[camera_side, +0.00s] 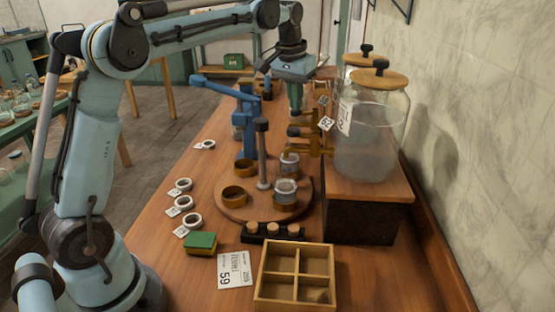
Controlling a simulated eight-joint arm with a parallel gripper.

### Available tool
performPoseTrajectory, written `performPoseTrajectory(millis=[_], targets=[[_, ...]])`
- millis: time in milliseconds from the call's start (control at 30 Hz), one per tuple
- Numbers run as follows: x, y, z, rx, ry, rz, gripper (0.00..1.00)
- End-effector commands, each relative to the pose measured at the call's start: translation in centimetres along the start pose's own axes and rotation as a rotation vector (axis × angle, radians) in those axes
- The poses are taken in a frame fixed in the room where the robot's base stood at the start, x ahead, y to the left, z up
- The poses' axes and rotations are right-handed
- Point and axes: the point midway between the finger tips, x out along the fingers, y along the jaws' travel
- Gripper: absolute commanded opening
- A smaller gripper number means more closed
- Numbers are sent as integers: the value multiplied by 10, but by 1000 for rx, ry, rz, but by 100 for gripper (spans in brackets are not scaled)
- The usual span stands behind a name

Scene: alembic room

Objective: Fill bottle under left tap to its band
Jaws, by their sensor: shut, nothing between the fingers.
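My gripper (296,108) points down with its fingers shut and empty, close to the brass taps (312,131). I cannot tell whether it touches one. The taps stick out to the left from large glass jars; the near jar (368,140) has a wooden lid and clear contents. I cannot tell which tap is the left one. Two small glass bottles (286,190) stand in brass holders on a round wooden turntable (262,211), below and nearer than the taps. Their bands and fill levels are too small to read.
A blue lever stand (246,115) rises behind the turntable's post (263,155). An empty brass ring holder (234,195) sits at its left. Several tagged rings (183,203), a green sponge (201,241), a corked rack (272,231) and a divided wooden box (267,280) lie around.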

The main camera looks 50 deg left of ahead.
Motion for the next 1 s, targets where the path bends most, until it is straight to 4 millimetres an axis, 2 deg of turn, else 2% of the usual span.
performPoseTrajectory(millis=[167, 700, 1000], targets=[[-4, 0, -1, 0, 0, 0, 0], [-61, 0, -13, 0, 0, 0, 0], [-69, 0, -14, 0, 0, 0, 0]])
